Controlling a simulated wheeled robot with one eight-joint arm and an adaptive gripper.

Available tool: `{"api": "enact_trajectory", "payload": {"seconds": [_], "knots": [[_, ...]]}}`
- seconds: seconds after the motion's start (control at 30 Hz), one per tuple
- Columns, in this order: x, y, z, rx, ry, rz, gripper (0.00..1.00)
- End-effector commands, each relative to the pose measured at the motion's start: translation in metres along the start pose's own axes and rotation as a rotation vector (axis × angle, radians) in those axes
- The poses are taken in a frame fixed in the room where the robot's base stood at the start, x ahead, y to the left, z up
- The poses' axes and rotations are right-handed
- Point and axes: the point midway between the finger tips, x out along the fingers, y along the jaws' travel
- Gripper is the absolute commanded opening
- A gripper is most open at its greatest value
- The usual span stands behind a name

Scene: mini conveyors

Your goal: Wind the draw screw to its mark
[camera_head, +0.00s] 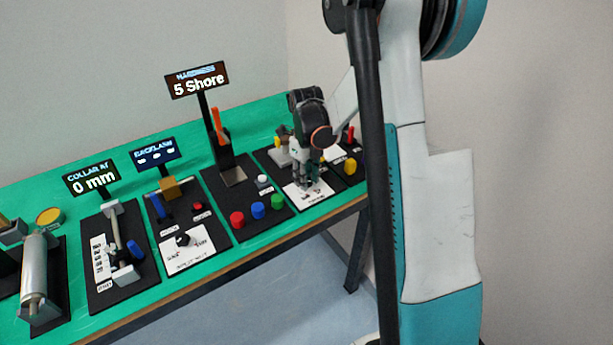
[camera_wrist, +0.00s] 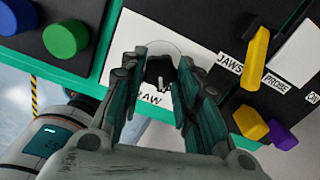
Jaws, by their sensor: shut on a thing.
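My gripper (camera_head: 306,183) points down over a white dial plate (camera_head: 318,197) on a dark panel at the right part of the bench. In the wrist view my gripper (camera_wrist: 164,88) has its two fingers on either side of a small black knob (camera_wrist: 160,70), the draw screw, and is shut on it. The knob stands on the white plate, whose label ends in "AW"; the rest of the label and most of the dial marks are hidden by the fingers. I cannot tell where the mark is.
A green button (camera_wrist: 66,38) and a blue one are left of the knob in the wrist view. A yellow lever (camera_wrist: 255,58), a yellow knob (camera_wrist: 250,122) and a purple knob (camera_wrist: 280,134) are at right. A "5 Shore" display (camera_head: 198,82) stands behind.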

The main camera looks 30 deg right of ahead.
Motion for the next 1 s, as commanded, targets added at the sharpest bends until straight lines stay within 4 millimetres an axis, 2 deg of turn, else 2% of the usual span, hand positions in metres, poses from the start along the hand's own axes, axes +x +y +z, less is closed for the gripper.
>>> {"api": "enact_trajectory", "payload": {"seconds": [0.53, 0.57, 0.63, 1.0], "knots": [[0.0000, -0.0003, 0.0001, 0.025, 0.000, 0.000, 0.06], [0.0000, -0.0003, 0.0001, 0.025, 0.000, 0.000, 0.34], [0.0000, -0.0003, 0.0001, 0.025, 0.000, 0.000, 0.50], [-0.0016, 0.0000, 0.0000, 0.024, 0.000, 0.000, 0.50]]}}
